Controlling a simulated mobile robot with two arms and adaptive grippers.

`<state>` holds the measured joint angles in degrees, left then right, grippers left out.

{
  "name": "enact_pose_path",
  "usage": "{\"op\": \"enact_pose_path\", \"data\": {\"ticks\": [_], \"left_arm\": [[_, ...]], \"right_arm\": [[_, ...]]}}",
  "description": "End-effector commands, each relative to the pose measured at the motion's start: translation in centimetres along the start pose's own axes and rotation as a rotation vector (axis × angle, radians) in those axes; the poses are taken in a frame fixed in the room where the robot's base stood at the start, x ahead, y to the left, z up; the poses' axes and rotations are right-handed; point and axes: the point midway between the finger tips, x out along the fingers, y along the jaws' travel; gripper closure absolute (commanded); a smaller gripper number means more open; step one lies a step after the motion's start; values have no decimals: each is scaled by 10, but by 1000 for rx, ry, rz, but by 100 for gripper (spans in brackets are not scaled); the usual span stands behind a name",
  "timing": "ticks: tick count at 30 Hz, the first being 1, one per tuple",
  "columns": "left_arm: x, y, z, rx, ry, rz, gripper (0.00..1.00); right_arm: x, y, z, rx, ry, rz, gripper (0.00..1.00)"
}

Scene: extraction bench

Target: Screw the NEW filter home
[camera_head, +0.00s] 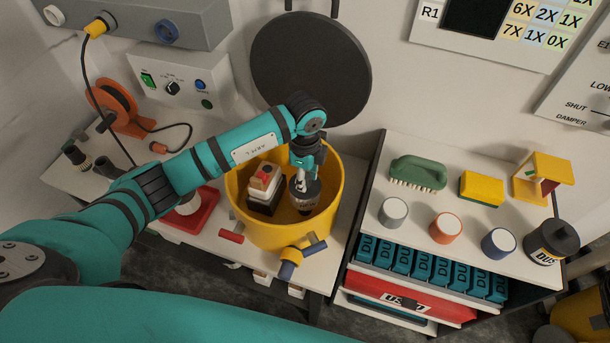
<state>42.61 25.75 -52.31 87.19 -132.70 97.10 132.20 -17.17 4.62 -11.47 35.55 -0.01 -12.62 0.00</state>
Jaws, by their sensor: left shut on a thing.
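My left gripper (303,170) reaches down into the yellow bucket (240,195) on the left bench. It is shut on the top of a dark cylinder (304,199), which looks like a filter. The cylinder stands upright inside the bucket, right of a block-like part (264,182) with a red knob and dark base. Its lower end is partly hidden by the bucket's front wall, and I cannot tell whether it is seated on anything. No label that marks it as new is readable. My right gripper is not in view.
A red tray (201,222) is left of the bucket, partly behind my left arm. A red-handled tool (232,236) and a valve (290,262) are at the bucket's front. The right bench holds a green brush (418,172), a yellow sponge (481,188) and several capped cylinders.

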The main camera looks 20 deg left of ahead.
Motion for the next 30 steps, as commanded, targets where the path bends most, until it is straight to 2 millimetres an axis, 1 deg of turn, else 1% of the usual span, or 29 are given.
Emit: {"op": "enact_pose_path", "data": {"ticks": [13,17,20,27,30], "left_arm": [[12,0,0,1,0,0,100],[12,0,0,15,0,-1,100],[14,-1,0,127,-1,-2,100],[16,-1,1,595,1,-3,100],[15,-1,0,733,3,-3,100]], "right_arm": [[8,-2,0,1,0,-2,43],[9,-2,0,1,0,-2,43],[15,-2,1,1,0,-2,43],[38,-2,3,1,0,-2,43],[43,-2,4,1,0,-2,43]]}}
